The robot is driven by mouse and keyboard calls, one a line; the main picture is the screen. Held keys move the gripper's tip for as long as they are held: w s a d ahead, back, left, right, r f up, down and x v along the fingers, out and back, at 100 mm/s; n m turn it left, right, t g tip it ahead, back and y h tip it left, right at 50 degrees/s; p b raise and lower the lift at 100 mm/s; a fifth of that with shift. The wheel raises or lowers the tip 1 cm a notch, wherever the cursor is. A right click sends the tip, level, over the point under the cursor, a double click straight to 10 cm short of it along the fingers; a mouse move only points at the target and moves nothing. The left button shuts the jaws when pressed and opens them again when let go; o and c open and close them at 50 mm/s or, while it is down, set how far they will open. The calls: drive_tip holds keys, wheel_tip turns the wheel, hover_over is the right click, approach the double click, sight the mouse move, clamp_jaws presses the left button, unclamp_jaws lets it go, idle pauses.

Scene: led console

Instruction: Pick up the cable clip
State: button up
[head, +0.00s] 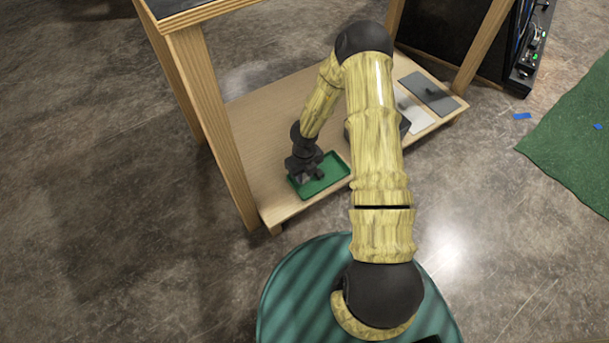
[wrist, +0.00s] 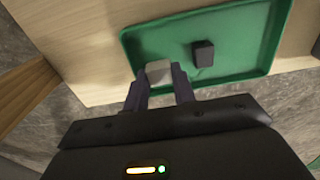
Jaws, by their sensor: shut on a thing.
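A small light grey block (wrist: 158,70) is between the two fingers of my gripper (wrist: 159,82) at the near left part of the green tray (wrist: 262,20). I cannot tell for sure from its shape that it is the cable clip, or whether it touches the tray floor. My gripper is shut on it. A small dark block (wrist: 203,53) lies in the tray to the right, apart from the fingers. In the head view, my gripper (head: 305,175) reaches down at the left part of the tray (head: 338,168), and the light grey block cannot be made out.
The tray lies on a low wooden shelf (head: 262,130) near its front edge. A wooden post (head: 205,115) stands close to the left of my gripper. A dark grey plate (head: 429,92) and a whitish plate (head: 415,118) lie toward the shelf's right end.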

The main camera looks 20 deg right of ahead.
sight(304, 176)
wheel_tip(304, 176, up, 8)
drive_tip(key=p, duration=0.4)
drive_tip(key=shift+f+p, duration=0.25)
drive_tip(key=shift+p, duration=0.1)
